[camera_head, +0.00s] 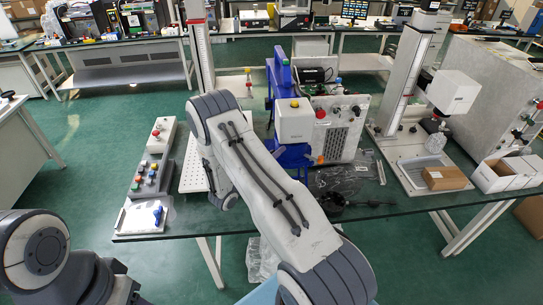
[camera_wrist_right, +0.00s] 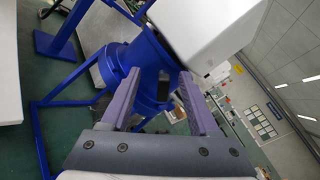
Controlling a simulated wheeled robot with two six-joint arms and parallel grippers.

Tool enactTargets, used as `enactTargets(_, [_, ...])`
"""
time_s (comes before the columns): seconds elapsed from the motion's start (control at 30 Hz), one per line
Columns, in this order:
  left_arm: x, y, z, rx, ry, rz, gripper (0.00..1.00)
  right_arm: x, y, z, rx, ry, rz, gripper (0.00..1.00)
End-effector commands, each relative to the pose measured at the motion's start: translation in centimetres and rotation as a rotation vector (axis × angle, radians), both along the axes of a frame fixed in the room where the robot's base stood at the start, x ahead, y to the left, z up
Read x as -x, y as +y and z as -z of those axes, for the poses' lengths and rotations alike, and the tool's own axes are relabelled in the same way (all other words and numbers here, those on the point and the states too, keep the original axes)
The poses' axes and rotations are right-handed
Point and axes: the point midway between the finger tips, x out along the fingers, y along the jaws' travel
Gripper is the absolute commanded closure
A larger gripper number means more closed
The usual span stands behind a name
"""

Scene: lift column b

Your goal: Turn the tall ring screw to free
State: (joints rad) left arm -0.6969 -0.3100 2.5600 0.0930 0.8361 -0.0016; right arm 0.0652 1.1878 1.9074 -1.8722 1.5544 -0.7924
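My right gripper (camera_wrist_right: 159,80) is open in the right wrist view, its two fingers spread wide. No object is clearly held between them. A blue cylinder on a blue frame (camera_wrist_right: 122,58) lies beyond the fingers, with a white box (camera_wrist_right: 205,28) at upper right. In the head view my right arm crosses the middle of the table and hides the gripper's tips. A pale column with a scale (camera_head: 201,50) stands behind the arm, and another column (camera_head: 402,80) stands at right. I cannot make out the tall ring screw in either view. My left gripper is not in view.
A button panel (camera_head: 153,170) and a white plate with a blue part (camera_head: 145,217) lie at the table's left. A white box with a yellow button (camera_head: 295,119) stands just right of my arm. A brown box (camera_head: 444,178) and white boxes (camera_head: 503,174) are at right.

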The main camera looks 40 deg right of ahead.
Motion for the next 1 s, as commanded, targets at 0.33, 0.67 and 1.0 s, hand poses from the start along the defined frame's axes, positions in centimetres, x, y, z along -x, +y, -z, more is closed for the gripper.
enactTargets(0.33, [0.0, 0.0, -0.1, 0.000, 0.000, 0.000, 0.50, 0.1, 0.4, -0.2, 0.004, -0.004, 0.001, 0.32])
enactTargets(0.67, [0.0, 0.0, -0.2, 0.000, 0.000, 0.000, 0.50, 0.8, 3.6, -0.2, 0.002, -0.003, -0.001, 0.32])
enactTargets(1.0, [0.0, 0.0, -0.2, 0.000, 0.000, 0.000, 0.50, 1.5, 6.5, -0.1, 0.002, -0.004, -0.001, 0.32])
